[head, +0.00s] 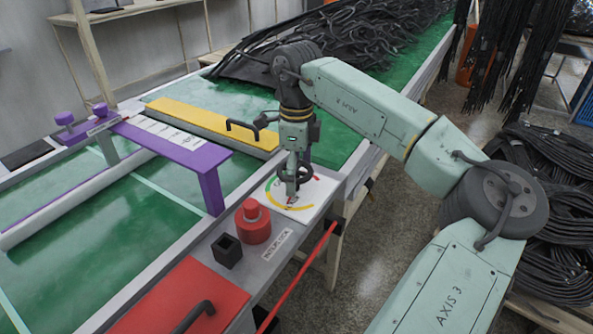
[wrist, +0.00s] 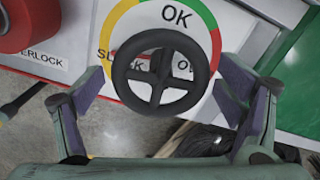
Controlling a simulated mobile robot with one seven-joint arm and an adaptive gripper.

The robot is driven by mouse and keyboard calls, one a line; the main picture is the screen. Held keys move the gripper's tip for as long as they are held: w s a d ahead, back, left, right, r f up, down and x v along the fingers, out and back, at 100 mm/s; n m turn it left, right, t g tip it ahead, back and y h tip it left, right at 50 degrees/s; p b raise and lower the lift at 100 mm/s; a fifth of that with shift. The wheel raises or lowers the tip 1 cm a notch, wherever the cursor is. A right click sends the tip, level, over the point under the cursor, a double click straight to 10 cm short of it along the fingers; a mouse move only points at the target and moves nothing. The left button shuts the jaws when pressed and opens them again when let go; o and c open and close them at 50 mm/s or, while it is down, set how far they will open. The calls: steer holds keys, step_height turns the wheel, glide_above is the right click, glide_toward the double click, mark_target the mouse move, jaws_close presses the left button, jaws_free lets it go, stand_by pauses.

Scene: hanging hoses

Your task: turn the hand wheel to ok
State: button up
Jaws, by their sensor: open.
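The black hand wheel (wrist: 160,71) has a round rim and spokes and stands in front of a white dial plate (wrist: 110,38). The dial has a green arc marked OK at the top, a yellow arc at the left by a partly hidden word, and red at the right. My gripper (wrist: 160,76) is open, with one finger on each side of the wheel; contact cannot be told. In the head view my gripper (head: 293,158) points down over the hand wheel (head: 292,177) and partly hides it and the dial plate (head: 318,190).
A red round knob (head: 255,225) and a small black square block (head: 227,250) stand left of the dial. A purple bracket (head: 185,150) and a yellow bar (head: 205,125) are close by. A red panel with a handle (head: 165,300) lies in front. Black hoses (head: 340,40) are piled behind.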

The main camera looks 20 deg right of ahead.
steer(key=shift+c, duration=0.2)
steer(key=c, duration=1.1)
steer(key=shift+m, duration=0.4)
steer(key=m+b, duration=0.1)
steer(key=m, duration=0.2)
steer(key=shift+s+f+m, duration=0.1)
steer(key=shift+m, duration=0.3)
steer(key=m+b, duration=0.1)
steer(key=m, duration=0.4)
steer(key=shift+a+m+b, duration=0.1)
steer(key=shift+m+b, duration=0.2)
steer(key=shift+b, duration=0.05)
steer(key=m+b, duration=0.1)
steer(key=m, duration=0.4)
steer(key=shift+a, duration=0.1)
steer(key=m+b, duration=0.1)
steer(key=m, duration=0.4)
